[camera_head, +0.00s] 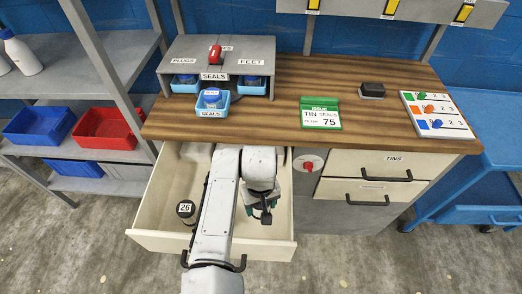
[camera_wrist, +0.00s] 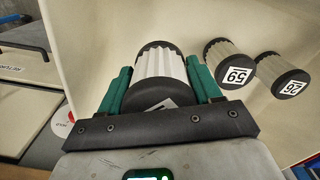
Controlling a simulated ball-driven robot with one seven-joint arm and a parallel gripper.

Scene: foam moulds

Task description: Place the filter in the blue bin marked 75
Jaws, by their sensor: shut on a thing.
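In the wrist view, my gripper (camera_wrist: 159,70) has its green fingers on both sides of a pale pleated filter (camera_wrist: 161,66) with black end caps. The jaws are shut on it; its label is mostly hidden by the gripper body. In the head view, my gripper (camera_head: 262,210) is over the open drawer (camera_head: 150,205), and the held filter is hidden. I cannot make out a blue bin marked 75. A blue bin (camera_head: 38,124) sits on the left shelf, with no readable mark. A green-edged card (camera_head: 320,114) on the bench reads 75.
Filters marked 59 (camera_wrist: 228,62) and 26 (camera_wrist: 284,75) are in the drawer, right of the held one. A red bin (camera_head: 108,127) is beside the blue one. The drawer front (camera_head: 270,249) stands out from the bench.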

